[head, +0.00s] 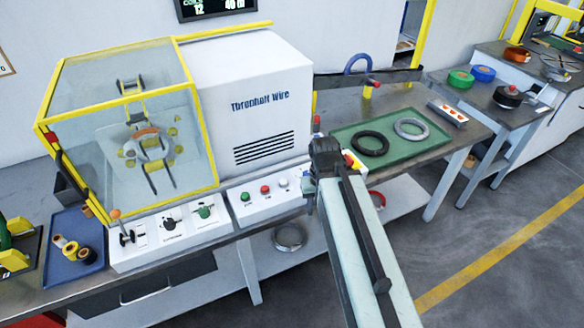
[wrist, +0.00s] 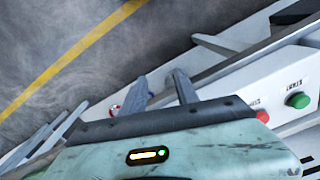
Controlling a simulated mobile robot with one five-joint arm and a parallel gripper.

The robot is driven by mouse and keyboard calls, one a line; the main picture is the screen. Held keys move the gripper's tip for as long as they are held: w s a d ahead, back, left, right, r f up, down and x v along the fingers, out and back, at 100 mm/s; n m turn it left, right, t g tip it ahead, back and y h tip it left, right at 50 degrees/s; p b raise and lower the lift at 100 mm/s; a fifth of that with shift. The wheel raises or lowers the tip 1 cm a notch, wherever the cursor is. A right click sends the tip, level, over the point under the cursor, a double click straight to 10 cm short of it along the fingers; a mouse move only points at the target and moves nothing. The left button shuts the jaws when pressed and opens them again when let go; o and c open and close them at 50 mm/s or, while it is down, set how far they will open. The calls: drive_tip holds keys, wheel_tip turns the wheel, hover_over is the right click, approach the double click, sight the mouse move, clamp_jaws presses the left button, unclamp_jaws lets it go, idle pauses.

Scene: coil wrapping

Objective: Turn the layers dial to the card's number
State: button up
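The white control panel (head: 200,222) runs along the front of the wire machine. It carries a black dial (head: 170,223) and a green dial (head: 204,212). Their labels and pointer settings are too small to read, so I cannot tell which is the layers dial. I cannot make out a card with a readable number. My gripper (head: 312,192) is at the panel's right end, right of both dials and touching neither. In the wrist view its two fingers (wrist: 160,76) are apart with nothing visible between them. The dials are not in the wrist view.
Green (head: 246,198), red (head: 265,189) and white (head: 283,184) buttons sit between the dials and my gripper. A green mat (head: 390,135) holds two rings.

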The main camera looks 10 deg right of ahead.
drive_tip(key=o, duration=0.3)
drive_tip(key=shift+w+r, duration=0.25)
drive_tip(key=shift+w, duration=0.1)
drive_tip(key=shift+o, duration=0.2)
wheel_tip(320, 180, up, 9)
drive_tip(key=m+p, duration=1)
hover_over(307, 173)
drive_tip(key=shift+r, duration=0.1)
drive_tip(key=shift+w, duration=0.1)
drive_tip(key=shift+f+b, duration=0.5)
drive_tip(key=shift+b, duration=0.15)
wheel_tip(307, 173, down, 8)
drive_tip(key=b, duration=0.7)
drive_tip(key=shift+r, duration=0.35)
